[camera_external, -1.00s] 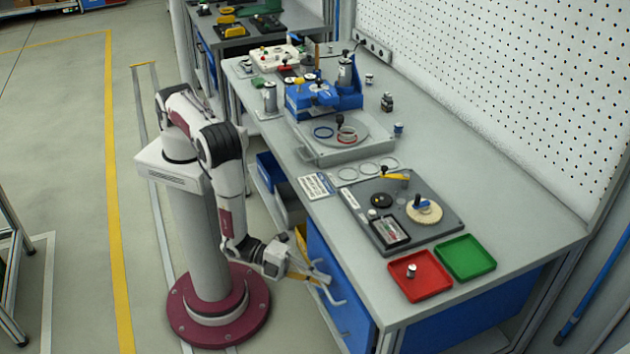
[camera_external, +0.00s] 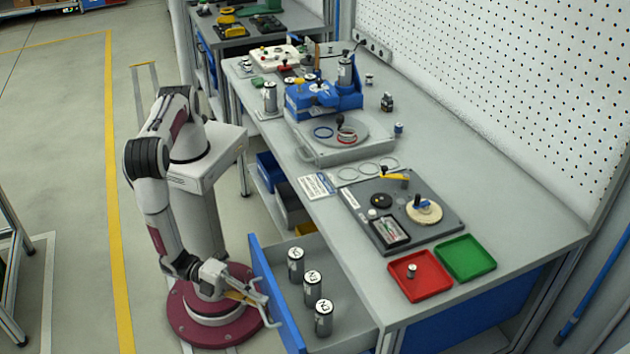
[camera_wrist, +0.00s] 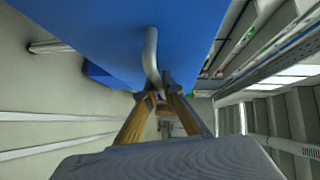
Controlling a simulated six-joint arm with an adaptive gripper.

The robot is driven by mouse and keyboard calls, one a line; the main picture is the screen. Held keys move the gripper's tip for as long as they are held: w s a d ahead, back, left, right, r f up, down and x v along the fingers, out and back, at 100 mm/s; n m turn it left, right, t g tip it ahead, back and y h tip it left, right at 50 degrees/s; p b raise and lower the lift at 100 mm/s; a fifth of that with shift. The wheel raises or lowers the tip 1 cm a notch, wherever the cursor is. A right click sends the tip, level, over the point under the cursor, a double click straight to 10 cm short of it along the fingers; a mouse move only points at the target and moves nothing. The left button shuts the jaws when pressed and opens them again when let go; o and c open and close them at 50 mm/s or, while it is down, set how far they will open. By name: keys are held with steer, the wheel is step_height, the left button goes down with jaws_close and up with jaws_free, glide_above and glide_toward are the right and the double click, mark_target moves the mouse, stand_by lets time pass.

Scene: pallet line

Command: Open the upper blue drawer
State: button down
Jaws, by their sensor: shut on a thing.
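The upper blue drawer (camera_external: 277,307) is pulled out from under the workbench, its inside showing. Several silver cylinders with labelled tops, such as this one (camera_external: 312,289), stand upright in it. My gripper (camera_external: 262,298) is at the drawer's front, shut on the light metal handle (camera_external: 264,309). In the wrist view, the fingers of my gripper (camera_wrist: 160,97) close around the curved handle (camera_wrist: 151,60), and the blue drawer front (camera_wrist: 110,35) fills the upper part. The lower drawers are mostly hidden.
The workbench top (camera_external: 470,190) holds a grey fixture plate (camera_external: 440,235), a red tray (camera_external: 420,287) and a green tray (camera_external: 466,258) above the drawer. Open bins (camera_external: 290,205) sit under the bench, left of the drawer. The floor beyond my base on the left is clear.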

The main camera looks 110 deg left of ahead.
steer(key=s+d, duration=0.4)
steer(key=s, duration=0.1)
steer(key=shift+d, duration=0.4)
steer(key=c, duration=2.4)
jaws_free()
steer(key=shift+c, duration=0.2)
steer(key=shift+s, duration=0.1)
steer(key=s+r, duration=0.1)
steer(key=s, duration=1)
steer(key=shift+s+r, duration=0.3)
steer(key=shift+r, duration=0.05)
